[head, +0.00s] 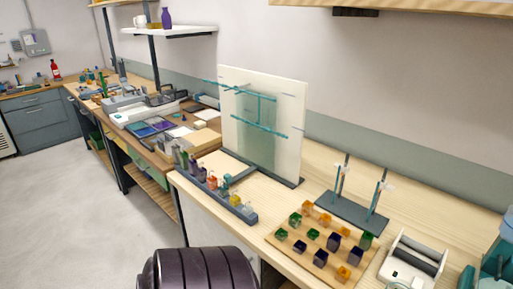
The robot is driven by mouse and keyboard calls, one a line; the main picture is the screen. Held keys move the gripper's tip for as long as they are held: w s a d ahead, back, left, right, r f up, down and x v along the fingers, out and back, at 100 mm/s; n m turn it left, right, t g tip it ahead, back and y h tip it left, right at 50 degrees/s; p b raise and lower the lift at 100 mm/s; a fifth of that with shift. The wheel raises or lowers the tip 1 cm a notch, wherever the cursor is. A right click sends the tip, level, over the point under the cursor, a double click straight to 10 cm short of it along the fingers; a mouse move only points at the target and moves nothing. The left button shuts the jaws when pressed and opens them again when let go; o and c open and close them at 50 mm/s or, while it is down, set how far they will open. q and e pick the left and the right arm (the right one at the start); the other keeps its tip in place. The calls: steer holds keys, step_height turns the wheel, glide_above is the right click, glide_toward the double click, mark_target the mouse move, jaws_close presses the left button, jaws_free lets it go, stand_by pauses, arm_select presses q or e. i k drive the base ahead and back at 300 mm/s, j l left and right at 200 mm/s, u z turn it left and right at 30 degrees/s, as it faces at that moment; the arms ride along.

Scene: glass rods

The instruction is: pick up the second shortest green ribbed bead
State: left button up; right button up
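Several small beads stand on a light wooden board (289,253) on the bench at the lower right. Green ones among them are a back-left green bead (295,219), a front-left green bead (281,234), a middle green bead (313,234) and a right green bead (367,240). The front-left and middle ones look shorter than the other two. Ribs are too small to make out, so I cannot tell which green beads are ribbed. Neither of my grippers is in view.
Orange beads (343,272) and dark blue beads (320,258) stand among the green. Behind the board is a dark stand with upright rods (350,211). A white device (412,262) is to the right. A rack of small bottles (217,190) and an upright panel (290,125) are to the left.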

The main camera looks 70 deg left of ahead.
mark_target(281, 237)
steer(key=u, duration=1.7)
